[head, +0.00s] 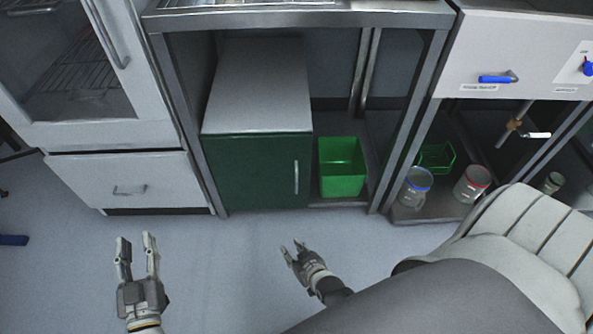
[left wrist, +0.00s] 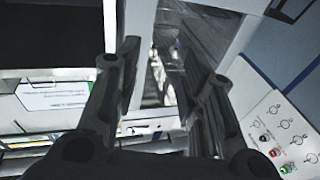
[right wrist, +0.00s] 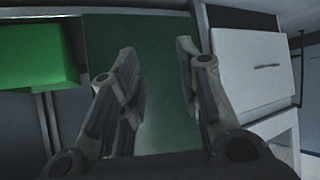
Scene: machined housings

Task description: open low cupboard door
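The low cupboard has a dark green door (head: 258,172) under a grey top (head: 262,90), inside the metal frame. The door looks shut, and its vertical silver handle (head: 296,177) is near the right edge. My right gripper (head: 292,247) is open and empty above the floor in front of the cupboard, apart from the door. In the right wrist view the green door (right wrist: 150,60) fills the space beyond the open fingers (right wrist: 158,65); its handle does not show there. My left gripper (head: 136,245) is open and empty over the floor, left of the cupboard and apart from it.
A green bin (head: 342,167) stands right of the cupboard. A white drawer (head: 125,182) is at the left, below a glass-fronted unit. Jars with a blue lid (head: 417,180) and a red lid (head: 476,176) stand on the right shelf. The floor (head: 235,270) before the cupboard is clear.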

